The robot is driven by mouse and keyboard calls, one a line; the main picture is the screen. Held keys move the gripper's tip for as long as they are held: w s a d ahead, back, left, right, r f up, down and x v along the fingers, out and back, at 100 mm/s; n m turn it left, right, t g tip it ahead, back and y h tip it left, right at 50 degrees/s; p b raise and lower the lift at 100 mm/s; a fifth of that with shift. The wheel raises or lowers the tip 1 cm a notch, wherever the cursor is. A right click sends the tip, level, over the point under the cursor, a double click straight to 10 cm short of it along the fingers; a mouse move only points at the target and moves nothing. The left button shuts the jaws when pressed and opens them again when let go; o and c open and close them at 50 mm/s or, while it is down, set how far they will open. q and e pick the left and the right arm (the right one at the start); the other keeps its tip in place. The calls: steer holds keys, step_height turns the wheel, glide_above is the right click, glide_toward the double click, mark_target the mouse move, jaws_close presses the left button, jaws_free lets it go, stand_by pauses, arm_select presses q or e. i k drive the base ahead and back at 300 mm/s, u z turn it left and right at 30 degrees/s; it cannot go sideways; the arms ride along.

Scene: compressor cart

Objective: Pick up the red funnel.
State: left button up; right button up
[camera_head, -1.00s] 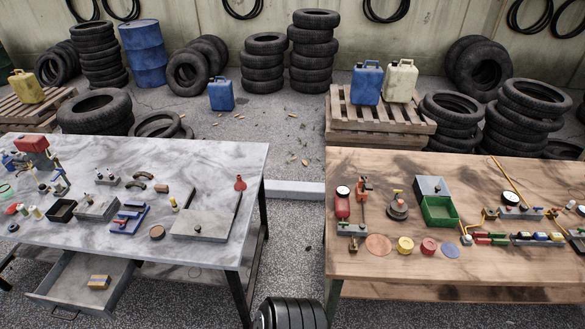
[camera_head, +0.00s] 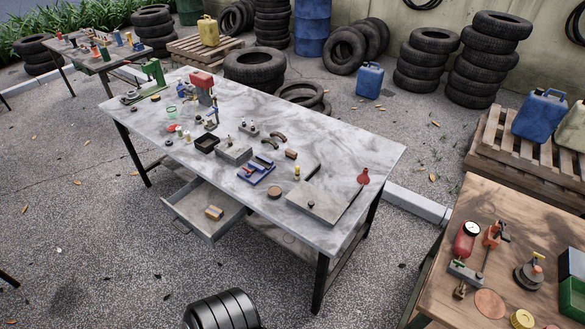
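The red funnel (camera_head: 363,177) is small and sits near the right end of the grey marble-topped table (camera_head: 365,147). It appears to stand with its wide part down and its narrow spout up. It is just beyond the right corner of a flat grey plate (camera_head: 318,204) and is not covered by anything. Neither of my grippers shows in the head view.
The marble table has an open drawer (camera_head: 203,208) at its front. A wooden table (camera_head: 500,210) stands at the right, with a gap between. A pallet (camera_head: 490,150) and stacked tyres (camera_head: 420,60) stand behind. Gravel floor (camera_head: 90,240) in front is open.

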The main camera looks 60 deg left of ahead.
mark_target(363, 178)
steer(key=u, duration=2.2)
steer(key=i, duration=0.95)
